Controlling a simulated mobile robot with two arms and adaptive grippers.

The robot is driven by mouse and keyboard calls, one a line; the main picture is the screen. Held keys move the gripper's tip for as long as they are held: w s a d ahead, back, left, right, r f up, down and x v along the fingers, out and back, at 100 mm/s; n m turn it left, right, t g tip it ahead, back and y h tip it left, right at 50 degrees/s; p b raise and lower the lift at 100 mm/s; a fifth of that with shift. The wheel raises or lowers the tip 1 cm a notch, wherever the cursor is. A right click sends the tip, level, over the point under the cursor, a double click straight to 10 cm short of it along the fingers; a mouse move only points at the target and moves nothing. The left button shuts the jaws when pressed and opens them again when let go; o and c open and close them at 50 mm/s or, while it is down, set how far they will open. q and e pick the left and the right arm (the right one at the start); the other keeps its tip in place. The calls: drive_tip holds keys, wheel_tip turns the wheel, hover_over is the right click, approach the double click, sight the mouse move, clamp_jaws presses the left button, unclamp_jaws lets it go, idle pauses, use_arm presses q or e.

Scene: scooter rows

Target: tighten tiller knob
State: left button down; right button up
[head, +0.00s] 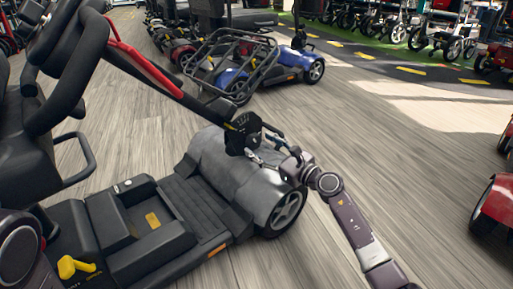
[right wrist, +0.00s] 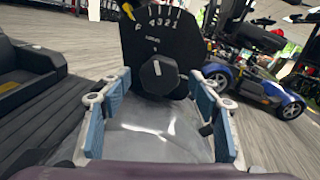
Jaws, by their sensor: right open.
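The tiller knob (right wrist: 158,74) is a round black knob with a white line, in front of a black dial plate (right wrist: 155,30) with white numerals. In the head view the dark plate (head: 239,128) is at the lower end of the scooter's black and red tiller (head: 168,83), above the grey front cover. The knob itself is hard to make out there. My right gripper (head: 268,147) is beside the plate. In the right wrist view its blue-padded fingers (right wrist: 160,100) are open, with the knob ahead between their tips; contact is not visible. My left gripper is not in view.
The grey scooter (head: 215,166) has a dark footboard and a yellow lever (head: 75,267). A blue scooter with a wire basket (head: 238,72) stands behind. Red scooters (head: 498,199) line the right edge. The wood floor (head: 410,150) right of the grey scooter is clear.

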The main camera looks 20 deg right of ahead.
drive_tip(key=shift+b+x, duration=0.3)
drive_tip(key=shift+x, duration=0.75)
